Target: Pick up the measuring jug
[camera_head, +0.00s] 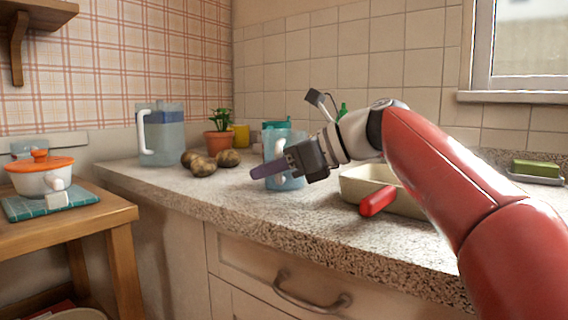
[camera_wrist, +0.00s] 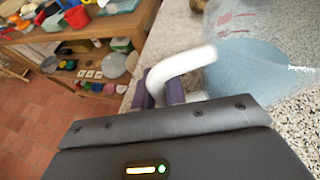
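The measuring jug (camera_head: 298,158) is a clear bluish jug with a white handle, standing upright on the counter. In the wrist view the jug (camera_wrist: 265,70) shows red markings and bluish contents at the upper right. My gripper (camera_head: 268,172) reaches across the jug's handle side from the right. In the wrist view the two purple fingers of my gripper (camera_wrist: 163,90) stand close together, one on each side of the white handle (camera_wrist: 185,65). They appear shut on it. The fingertips are partly hidden by the handle.
A taller jug (camera_head: 165,138), potatoes (camera_head: 203,165), a potted plant (camera_head: 219,140) and a yellow cup (camera_head: 240,135) stand left and behind. A cream basin with a red-handled item (camera_head: 378,200) lies right, below my arm. A pot (camera_head: 42,180) sits on a wooden side table.

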